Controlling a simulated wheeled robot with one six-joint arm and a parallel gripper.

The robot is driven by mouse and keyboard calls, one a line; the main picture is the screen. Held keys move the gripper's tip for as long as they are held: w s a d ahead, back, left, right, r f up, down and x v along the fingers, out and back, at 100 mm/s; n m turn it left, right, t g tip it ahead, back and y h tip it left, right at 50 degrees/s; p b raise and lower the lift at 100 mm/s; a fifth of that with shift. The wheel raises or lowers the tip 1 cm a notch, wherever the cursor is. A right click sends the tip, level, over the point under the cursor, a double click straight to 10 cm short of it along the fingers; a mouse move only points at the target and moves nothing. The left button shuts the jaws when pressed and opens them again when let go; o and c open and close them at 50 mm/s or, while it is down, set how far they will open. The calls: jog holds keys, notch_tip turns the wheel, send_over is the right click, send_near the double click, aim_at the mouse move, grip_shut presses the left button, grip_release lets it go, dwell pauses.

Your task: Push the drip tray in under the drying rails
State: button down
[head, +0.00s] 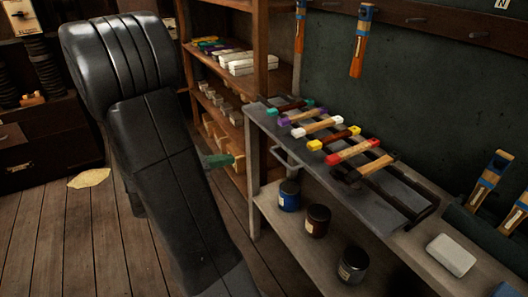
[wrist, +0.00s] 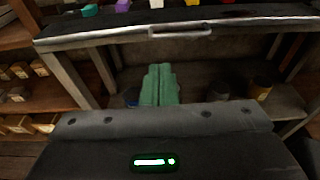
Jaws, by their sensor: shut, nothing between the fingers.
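The drip tray (head: 407,197) looks like a flat grey sheet lying under the dark drying rails (head: 383,193) on the bench top. Several inking tools with coloured ends and wooden handles lie across the rails and hide much of it. A metal bar handle (head: 283,159) sticks out at the near end of the bench; it also shows in the wrist view (wrist: 180,33). I cannot tell whether it belongs to the tray. My gripper (head: 234,160) has green fingers, shut and empty, left of the handle and apart from it. In the wrist view the fingertips (wrist: 159,68) point at the bench, below the handle.
The bench's lower shelf (head: 303,237) holds several dark jars (head: 317,220). A wooden shelf unit (head: 258,60) stands behind my arm. A pale block (head: 451,255) lies on the bench at right. A yellowish sheet (head: 89,178) lies on the open floor at left.

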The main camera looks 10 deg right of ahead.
jog(key=b, duration=0.1)
send_near(284, 147)
jog(key=d+f, duration=0.1)
jog(key=d, duration=0.1)
jog(key=shift+w+f, duration=0.2)
jog(key=shift+w, duration=0.2)
jog(key=shift+r+b+x, duration=0.15)
jog(key=shift+b+x, duration=0.05)
jog(key=shift+x, duration=0.75)
jog(key=shift+r+b+x, duration=0.15)
jog(key=shift+r+x, duration=0.05)
jog(key=shift+x, duration=0.75)
jog(key=shift+r, duration=0.1)
jog(key=shift+r, duration=0.1)
